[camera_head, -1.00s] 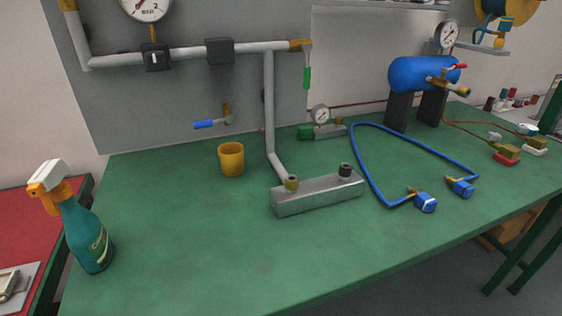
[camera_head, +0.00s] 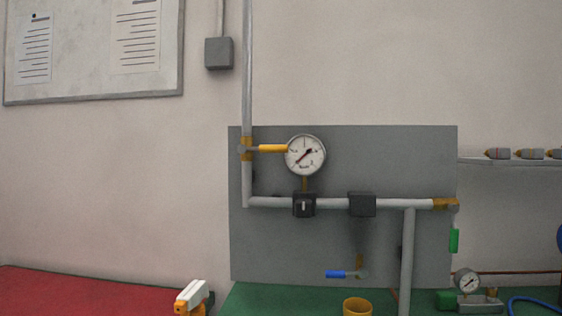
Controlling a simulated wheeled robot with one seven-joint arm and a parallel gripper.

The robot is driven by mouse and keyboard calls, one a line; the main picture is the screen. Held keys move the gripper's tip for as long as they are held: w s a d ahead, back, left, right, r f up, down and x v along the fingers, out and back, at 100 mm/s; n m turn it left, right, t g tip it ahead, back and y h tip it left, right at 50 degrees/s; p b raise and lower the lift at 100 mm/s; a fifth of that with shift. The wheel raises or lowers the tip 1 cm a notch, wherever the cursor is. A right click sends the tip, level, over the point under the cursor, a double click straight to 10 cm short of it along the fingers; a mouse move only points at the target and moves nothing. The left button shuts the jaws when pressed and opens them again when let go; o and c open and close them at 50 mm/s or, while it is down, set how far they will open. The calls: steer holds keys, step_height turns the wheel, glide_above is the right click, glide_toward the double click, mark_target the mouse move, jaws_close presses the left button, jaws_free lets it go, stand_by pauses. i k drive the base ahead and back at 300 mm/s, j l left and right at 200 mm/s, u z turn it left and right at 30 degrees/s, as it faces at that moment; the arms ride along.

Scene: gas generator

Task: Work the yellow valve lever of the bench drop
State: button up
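The yellow valve lever (camera_head: 272,148) sits on a brass valve (camera_head: 245,149) on the vertical grey pipe (camera_head: 248,60) at the upper left of the grey back panel (camera_head: 400,155). The lever points right, square to the pipe, and its end reaches the left edge of the round pressure gauge (camera_head: 305,155). The gauge needle points to the lower left. My gripper is not in the view.
A blue lever (camera_head: 338,274) and a green lever (camera_head: 454,241) are on the same panel piping. A shelf (camera_head: 510,161) is at the right. The wall left of the panel is bare below the notice board (camera_head: 95,85).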

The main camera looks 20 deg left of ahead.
mark_target(241, 149)
steer(key=i+l+u, duration=0.2)
steer(key=u, duration=0.2)
steer(key=i+l+u, duration=0.15)
steer(key=l+u, duration=0.6)
steer(key=i+l, duration=0.05)
